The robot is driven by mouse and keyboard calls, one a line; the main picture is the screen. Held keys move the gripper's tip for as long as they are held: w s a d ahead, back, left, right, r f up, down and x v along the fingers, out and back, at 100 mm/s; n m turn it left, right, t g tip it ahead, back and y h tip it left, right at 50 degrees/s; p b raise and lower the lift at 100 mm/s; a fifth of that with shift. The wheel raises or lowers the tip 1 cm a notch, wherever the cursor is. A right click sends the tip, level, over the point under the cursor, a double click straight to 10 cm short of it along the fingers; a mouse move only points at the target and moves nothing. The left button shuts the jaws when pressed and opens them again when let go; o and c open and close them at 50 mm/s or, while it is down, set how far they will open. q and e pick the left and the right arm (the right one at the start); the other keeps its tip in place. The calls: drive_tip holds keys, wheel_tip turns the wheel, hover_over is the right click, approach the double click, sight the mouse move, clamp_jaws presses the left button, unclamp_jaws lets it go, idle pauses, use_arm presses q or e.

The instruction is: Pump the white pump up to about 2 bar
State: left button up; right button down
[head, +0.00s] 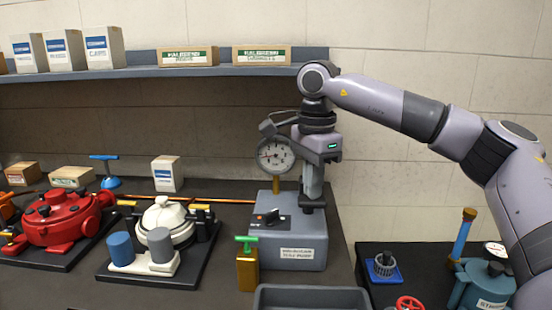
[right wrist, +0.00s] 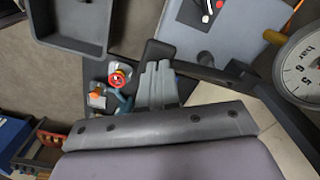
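The white pump (head: 163,215) sits on a dark base plate on the bench, at left in the head view. To its right stands a grey test-pump box (head: 295,243) with a round gauge (head: 275,155); its needle is too small to read reliably. The gauge's edge also shows in the right wrist view (right wrist: 305,75), with "bar", 5 and 6 visible. My right gripper (head: 313,187) points down at the box's right side, by a dark lever (head: 313,205). Its fingers look close together, but whether they hold the lever is unclear. My left gripper is out of view.
A red unit (head: 62,217) stands at far left. A brass block with a green T-handle (head: 247,265) and a grey tray (head: 312,296) are in front of the box. A thin copper-coloured line (head: 225,201) runs behind the white pump. A shelf (head: 230,70) spans the wall above.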

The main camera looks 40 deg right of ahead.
drive_tip(key=shift+f+b, duration=0.85)
drive_tip(key=shift+f, duration=0.85)
wheel_tip(320, 180, up, 5)
drive_tip(key=p, duration=0.4)
drive_tip(key=shift+p, duration=0.3)
drive_tip(key=shift+f+b, duration=1.6)
drive_tip(key=shift+f, duration=0.8)
wheel_tip(320, 180, up, 5)
drive_tip(key=p, duration=0.4)
drive_tip(key=shift+p, duration=0.3)
drive_tip(key=shift+f, duration=0.1)
